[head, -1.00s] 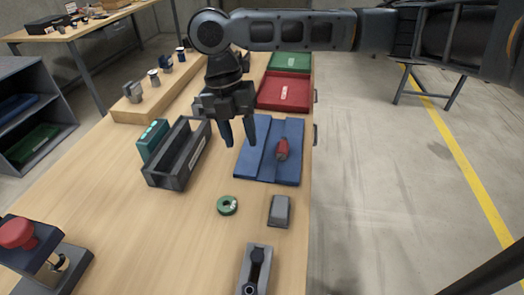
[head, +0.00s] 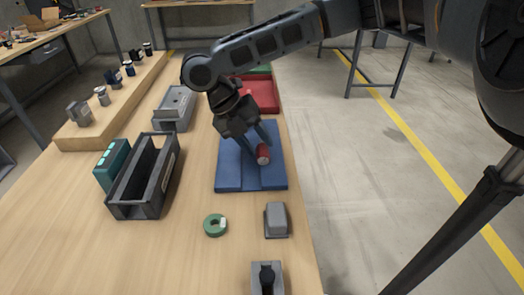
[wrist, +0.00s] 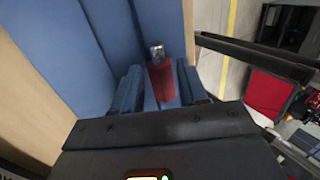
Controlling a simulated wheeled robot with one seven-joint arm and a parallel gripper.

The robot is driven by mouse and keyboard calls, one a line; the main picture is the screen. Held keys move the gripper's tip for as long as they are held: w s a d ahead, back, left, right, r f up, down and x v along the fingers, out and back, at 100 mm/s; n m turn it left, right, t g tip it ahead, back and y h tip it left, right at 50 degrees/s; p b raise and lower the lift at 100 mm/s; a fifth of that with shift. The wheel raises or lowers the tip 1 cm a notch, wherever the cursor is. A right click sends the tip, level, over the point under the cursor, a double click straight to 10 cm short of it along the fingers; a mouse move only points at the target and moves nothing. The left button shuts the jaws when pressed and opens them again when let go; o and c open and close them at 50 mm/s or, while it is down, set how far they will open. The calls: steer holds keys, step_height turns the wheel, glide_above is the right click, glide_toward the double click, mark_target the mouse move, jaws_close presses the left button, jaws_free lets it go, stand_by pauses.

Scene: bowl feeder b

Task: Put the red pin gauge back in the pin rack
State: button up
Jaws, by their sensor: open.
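The red pin gauge (head: 263,154) lies on the blue mat (head: 233,176). In the wrist view the red pin gauge (wrist: 162,82) has a red body and a short bright metal end. My gripper (head: 257,139) is open and low over the mat. In the wrist view my gripper (wrist: 159,88) has one blue-grey finger on each side of the red body, with narrow gaps.
A long dark bin (head: 128,208) and a teal box (head: 113,164) stand left of the mat. A green ring (head: 215,225) and a grey block (head: 276,220) lie in front. A red tray (head: 262,95) is behind. The wooden ledge (head: 72,138) carries several small parts.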

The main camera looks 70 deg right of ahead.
mark_target(258, 146)
steer(key=shift+s+f, duration=0.2)
steer(key=shift+f, duration=0.15)
steer(key=shift+d, duration=0.1)
jaws_close()
steer(key=shift+r, duration=0.15)
steer(key=shift+r, duration=0.6)
step_height(258, 146, up, 3)
steer(key=shift+f, duration=0.15)
steer(key=w+d+r+b, duration=0.1)
steer(key=d+r, duration=0.6)
steer(key=d, duration=0.4)
steer(key=shift+d, duration=0.3)
